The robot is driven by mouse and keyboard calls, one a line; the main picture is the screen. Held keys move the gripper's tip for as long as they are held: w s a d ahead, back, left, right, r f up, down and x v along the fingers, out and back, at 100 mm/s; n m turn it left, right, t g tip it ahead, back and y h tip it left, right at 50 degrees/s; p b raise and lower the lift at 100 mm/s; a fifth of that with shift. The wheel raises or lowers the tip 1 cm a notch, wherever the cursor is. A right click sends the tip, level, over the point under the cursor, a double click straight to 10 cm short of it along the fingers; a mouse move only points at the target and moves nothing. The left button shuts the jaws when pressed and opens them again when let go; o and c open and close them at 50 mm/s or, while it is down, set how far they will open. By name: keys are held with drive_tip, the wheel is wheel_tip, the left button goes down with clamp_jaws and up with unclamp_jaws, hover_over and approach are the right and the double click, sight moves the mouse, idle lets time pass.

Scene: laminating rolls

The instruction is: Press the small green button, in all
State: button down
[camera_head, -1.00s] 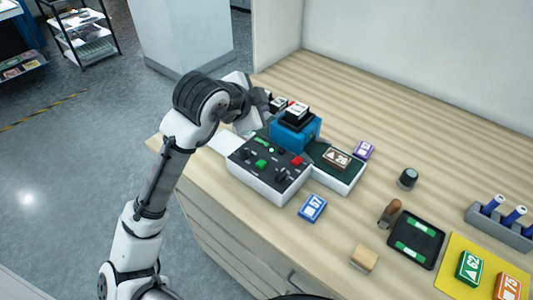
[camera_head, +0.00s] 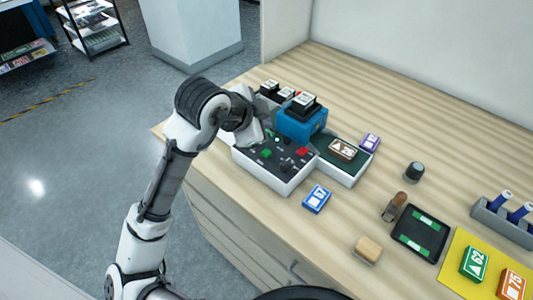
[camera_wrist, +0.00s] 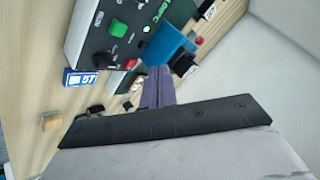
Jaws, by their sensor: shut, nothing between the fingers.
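A red button (camera_head: 302,152) is at the box's right side, with dark knobs nearby.
A blue machine (camera_head: 301,122) with a black top stands right behind the box. A green-topped tray with a brown block (camera_head: 343,149) adjoins its right. A blue 57 block (camera_head: 317,199) lies in front. Dark pieces with white tops stand behind my gripper.

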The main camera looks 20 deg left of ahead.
sight(266, 153)
wheel_tip(266, 153, down, 7)
drive_tip(key=b, duration=0.4)
drive_tip(key=shift+r+b, duration=0.2)
drive_tip(key=shift+b, duration=0.15)
drive_tip(key=shift+f, duration=0.1)
idle(1.4)
drive_tip(key=shift+f+b, duration=0.35)
drive_tip(key=shift+b, duration=0.2)
